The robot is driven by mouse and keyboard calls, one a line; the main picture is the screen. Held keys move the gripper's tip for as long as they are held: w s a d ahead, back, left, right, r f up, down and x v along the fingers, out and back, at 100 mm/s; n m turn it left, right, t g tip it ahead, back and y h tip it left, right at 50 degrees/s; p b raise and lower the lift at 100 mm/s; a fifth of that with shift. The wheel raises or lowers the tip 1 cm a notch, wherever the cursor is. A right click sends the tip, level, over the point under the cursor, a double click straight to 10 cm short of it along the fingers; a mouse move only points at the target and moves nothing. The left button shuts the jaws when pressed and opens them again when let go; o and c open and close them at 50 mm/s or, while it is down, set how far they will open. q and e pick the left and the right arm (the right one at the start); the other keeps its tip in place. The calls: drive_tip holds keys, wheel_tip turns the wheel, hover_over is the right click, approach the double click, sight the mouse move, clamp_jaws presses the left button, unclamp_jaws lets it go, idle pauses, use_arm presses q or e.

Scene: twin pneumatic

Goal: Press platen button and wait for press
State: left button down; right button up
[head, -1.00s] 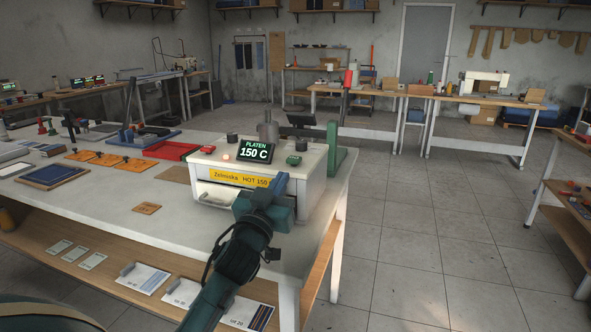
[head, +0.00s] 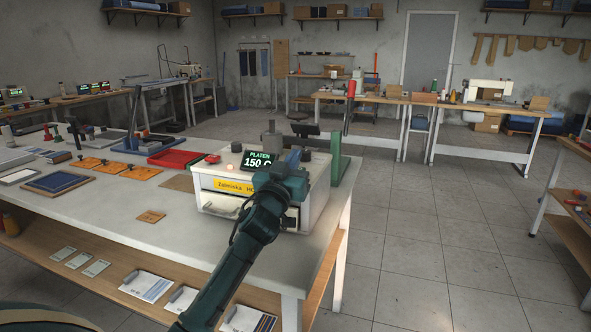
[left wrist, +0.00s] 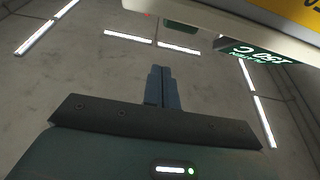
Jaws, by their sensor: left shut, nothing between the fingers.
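The white press box (head: 318,190) stands at the table's right end. Its platen display (head: 259,163) reads 150 C; the last part is partly covered. My left gripper (head: 294,156) is in front of the box's right part, fingers pointing up and shut on nothing. It hides the green button's place; I cannot tell whether it touches the box. In the left wrist view the shut fingers (left wrist: 162,88) are empty, with the display (left wrist: 258,53) upside down. My right gripper is not in view.
A yellow label (head: 232,187) is on the box front. A green upright (head: 337,158) stands just right of the box. A red tray (head: 176,159) and orange plates (head: 112,170) lie to the left. Open floor (head: 420,235) is to the right.

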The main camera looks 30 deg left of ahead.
use_arm(q)
drive_tip(key=shift+x, duration=0.85)
wheel_tip(320, 180, down, 3)
drive_tip(key=shift+s+f+b, duration=0.1)
drive_tip(key=shift+s+b, duration=0.05)
drive_tip(key=shift+b, duration=0.15)
drive_tip(key=shift+d+f, duration=0.1)
drive_tip(key=shift+f, duration=0.4)
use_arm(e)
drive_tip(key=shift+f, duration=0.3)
